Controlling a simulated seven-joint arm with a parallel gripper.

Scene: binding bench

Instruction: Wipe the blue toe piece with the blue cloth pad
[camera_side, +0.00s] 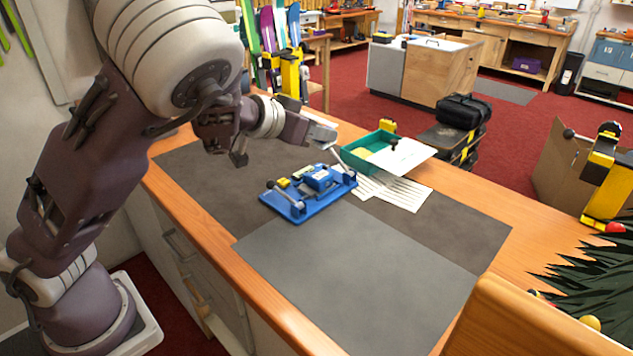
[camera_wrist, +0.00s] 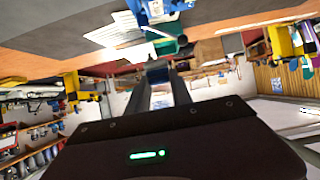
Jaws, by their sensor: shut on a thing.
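The blue toe piece (camera_side: 319,178) sits on a blue base plate (camera_side: 293,212) on the grey mat in the side view. Part of the blue toe piece shows at the top edge of the wrist view (camera_wrist: 156,10). My gripper (camera_wrist: 160,80) is shut on a small dark-blue pad, the blue cloth pad (camera_wrist: 158,74), at its fingertips. In the side view my gripper (camera_side: 332,148) is above and slightly right of the toe piece, apart from it. The pad cannot be made out in the side view.
The front grey mat (camera_side: 350,265) is clear. A dark spiky plant (camera_side: 595,265) is at the right.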

